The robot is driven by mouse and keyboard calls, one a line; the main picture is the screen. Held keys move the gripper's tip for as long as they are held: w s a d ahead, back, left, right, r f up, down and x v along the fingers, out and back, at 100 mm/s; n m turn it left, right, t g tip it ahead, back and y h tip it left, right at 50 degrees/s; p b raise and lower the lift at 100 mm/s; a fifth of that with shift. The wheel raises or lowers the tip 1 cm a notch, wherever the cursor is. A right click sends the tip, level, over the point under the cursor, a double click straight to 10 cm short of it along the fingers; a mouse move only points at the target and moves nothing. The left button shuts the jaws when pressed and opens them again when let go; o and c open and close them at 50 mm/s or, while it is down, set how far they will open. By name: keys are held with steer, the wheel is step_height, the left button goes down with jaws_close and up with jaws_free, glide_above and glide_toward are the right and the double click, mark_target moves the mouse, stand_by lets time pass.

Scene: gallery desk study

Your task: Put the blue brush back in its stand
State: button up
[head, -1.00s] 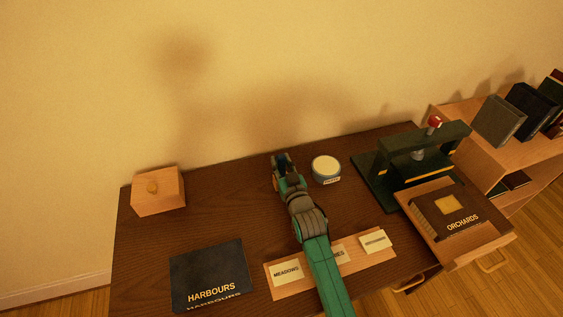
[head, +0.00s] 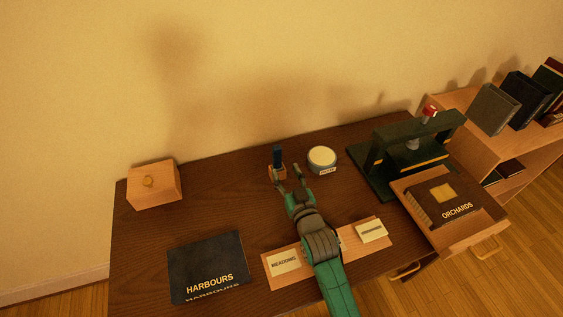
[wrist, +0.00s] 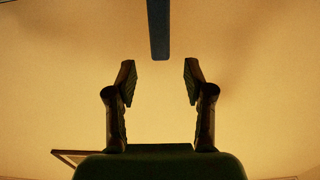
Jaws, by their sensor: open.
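The blue brush (head: 277,155) stands upright in its small wooden stand (head: 278,173) near the back of the dark desk. In the wrist view the blue brush (wrist: 159,28) hangs into the top middle of the picture, beyond the fingertips. My gripper (head: 290,182) is just in front of the stand, on the near side. Its two fingers are spread, and in the wrist view the gap of my gripper (wrist: 160,82) is empty. The brush is apart from both fingers. The lower part of the brush is hidden in the stand.
A round labelled tin (head: 322,160) stands right of the stand. A green press (head: 398,150) and a tray with the Orchards book (head: 447,203) are at right. A wooden box (head: 154,186) and the Harbours folder (head: 207,268) are at left. Label cards (head: 284,262) lie in front.

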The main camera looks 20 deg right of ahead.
steer(key=shift+s, duration=1.7)
